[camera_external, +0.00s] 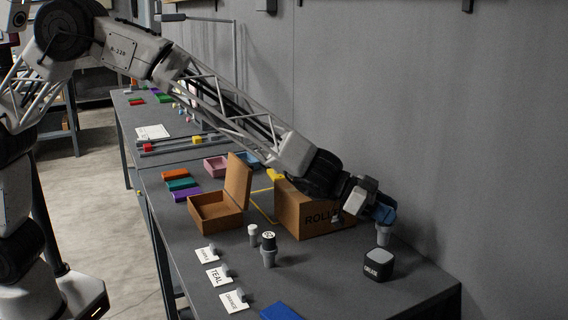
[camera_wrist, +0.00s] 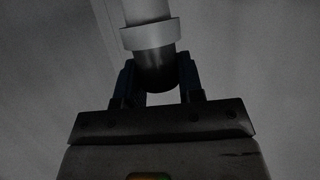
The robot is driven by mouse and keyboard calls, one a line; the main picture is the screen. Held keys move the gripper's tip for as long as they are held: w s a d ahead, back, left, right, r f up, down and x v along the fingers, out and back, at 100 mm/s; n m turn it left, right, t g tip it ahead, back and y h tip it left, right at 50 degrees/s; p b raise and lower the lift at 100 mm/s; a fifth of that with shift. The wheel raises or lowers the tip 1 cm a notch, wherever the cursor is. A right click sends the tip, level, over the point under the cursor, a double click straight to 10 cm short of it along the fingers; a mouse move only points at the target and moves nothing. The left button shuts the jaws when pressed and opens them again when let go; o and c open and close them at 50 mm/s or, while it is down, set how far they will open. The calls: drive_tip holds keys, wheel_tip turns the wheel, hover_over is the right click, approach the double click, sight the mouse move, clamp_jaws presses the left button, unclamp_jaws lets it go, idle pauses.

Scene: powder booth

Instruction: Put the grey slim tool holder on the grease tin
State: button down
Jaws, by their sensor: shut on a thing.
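My gripper (camera_external: 384,213) is over the right part of the table, with its blue fingers shut on the grey slim tool holder (camera_external: 383,236). The holder hangs below the fingers, just behind a dark rounded block with a white label, which looks like the grease tin (camera_external: 379,265). I cannot tell how much gap lies between holder and tin. In the wrist view the holder (camera_wrist: 150,38) is a grey cylinder with a pale collar and a dark end, between the fingers of my gripper (camera_wrist: 156,84). The tin is not visible there.
An open brown box (camera_external: 216,211) is farther left. Two small cylinders, one pale (camera_external: 253,236) and one dark-topped (camera_external: 269,252), stand nearer. Label cards (camera_external: 218,275) and a blue plate (camera_external: 280,312) lie in front. The grey wall is close behind.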

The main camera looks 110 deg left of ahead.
drive_tip(key=shift+s+f, duration=0.1)
drive_tip(key=shift+f, duration=1.5)
drive_tip(key=shift+f, duration=0.15)
drive_tip(key=c, duration=0.8)
unclamp_jaws()
drive_tip(key=shift+o, duration=0.2)
drive_tip(key=shift+v, duration=1.05)
drive_tip(key=v, duration=1)
drive_tip(key=shift+d, duration=0.1)
